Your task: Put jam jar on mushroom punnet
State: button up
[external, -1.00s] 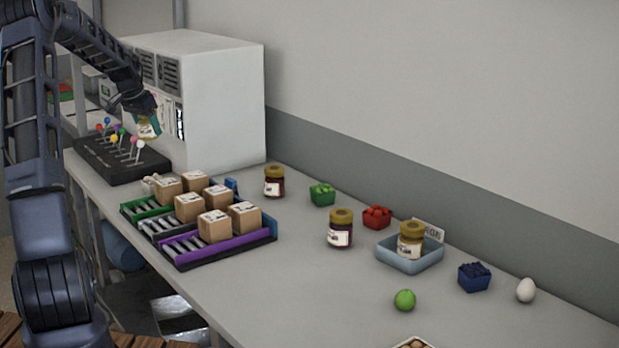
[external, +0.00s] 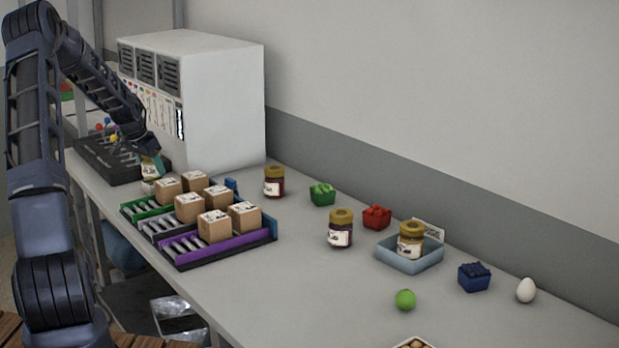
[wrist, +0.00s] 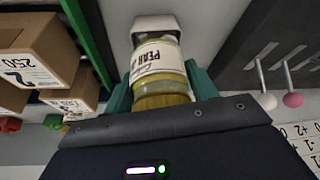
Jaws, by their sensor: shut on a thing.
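My gripper (external: 153,164) is at the left end of the counter, between the pin block and the parcel trays. In the wrist view its teal fingers (wrist: 158,80) are shut on a jar (wrist: 160,58) with a gold lid and a label starting "PEAR". Other jars with gold lids stand upright: a dark red one (external: 274,186) at the back, a dark one (external: 340,234) in mid-counter, and an amber one (external: 410,245) in a blue tray. A white punnet of brown pieces, seemingly mushrooms (external: 414,344), is cut off by the bottom edge.
Boxes in coloured trays (external: 225,254) stand right of my gripper. The pin block (external: 95,160) is to its left, a white cabinet (external: 220,110) behind. Green (external: 322,194), red (external: 377,217) and blue (external: 474,277) punnets, a lime (external: 405,300) and an egg (external: 526,290) dot the right side.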

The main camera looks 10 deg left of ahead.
jog(key=shift+f, duration=0.1)
jog(key=o, duration=1.2)
jog(key=shift+o, duration=0.2)
